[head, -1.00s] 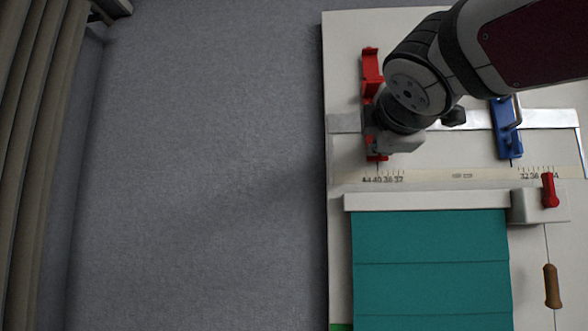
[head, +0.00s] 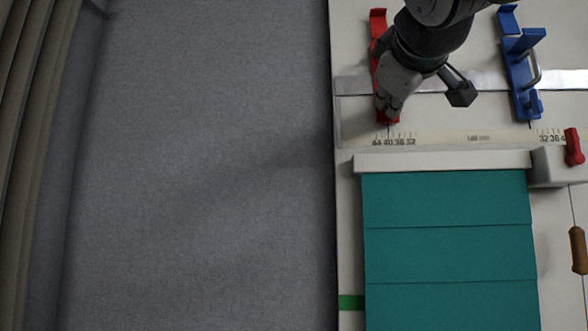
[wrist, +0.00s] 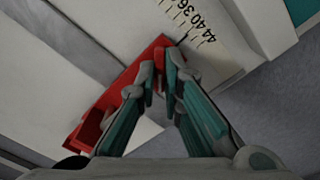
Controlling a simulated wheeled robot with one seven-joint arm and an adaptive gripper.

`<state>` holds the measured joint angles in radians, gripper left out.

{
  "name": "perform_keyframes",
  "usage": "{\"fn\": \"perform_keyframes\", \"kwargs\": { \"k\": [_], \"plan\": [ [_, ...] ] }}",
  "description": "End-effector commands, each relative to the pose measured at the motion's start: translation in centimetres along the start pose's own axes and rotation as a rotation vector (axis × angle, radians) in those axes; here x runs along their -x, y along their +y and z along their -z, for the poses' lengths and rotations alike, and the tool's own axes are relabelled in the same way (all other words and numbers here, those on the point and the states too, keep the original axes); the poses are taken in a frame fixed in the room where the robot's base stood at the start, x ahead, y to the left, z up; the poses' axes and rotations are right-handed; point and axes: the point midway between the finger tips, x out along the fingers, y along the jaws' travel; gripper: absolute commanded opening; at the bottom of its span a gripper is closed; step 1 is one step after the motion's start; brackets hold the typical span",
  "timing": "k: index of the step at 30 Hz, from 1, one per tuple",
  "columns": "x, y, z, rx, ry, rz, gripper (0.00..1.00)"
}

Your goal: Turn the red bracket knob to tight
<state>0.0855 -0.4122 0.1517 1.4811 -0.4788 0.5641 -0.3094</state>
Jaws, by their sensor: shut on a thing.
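The red bracket (head: 378,22) lies lengthwise across a metal rail at the left side of the table, its lower end near the 44–32 scale. My gripper (head: 386,110) is over that lower end. In the wrist view the red bracket (wrist: 92,128) runs diagonally, with its end beside the printed scale. The fingertips of my gripper (wrist: 161,76) are closed together there on a small red part, which I take for the bracket knob. The fingers hide most of the knob, so its turn angle cannot be read.
A blue bracket (head: 522,75) sits on the same metal rail (head: 440,82) to the right. Below are a white bar (head: 440,161), teal cloth (head: 448,255), a red lever (head: 573,147) and a brown handle (head: 578,250). Grey floor (head: 200,170) lies left.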

Motion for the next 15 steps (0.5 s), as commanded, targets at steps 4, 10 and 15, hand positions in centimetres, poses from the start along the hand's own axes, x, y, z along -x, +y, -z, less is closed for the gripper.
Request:
{"fn": "perform_keyframes", "kwargs": {
  "k": [4, 10, 15],
  "plan": [
    [-0.18, -0.21, -0.28, -0.138, -0.004, 0.000, 0.00],
    [-0.19, -0.24, -0.30, -0.328, -0.005, 0.000, 0.00],
    [-0.17, -0.24, -0.29, -0.479, -0.006, 0.001, 0.00]
  ]
}}
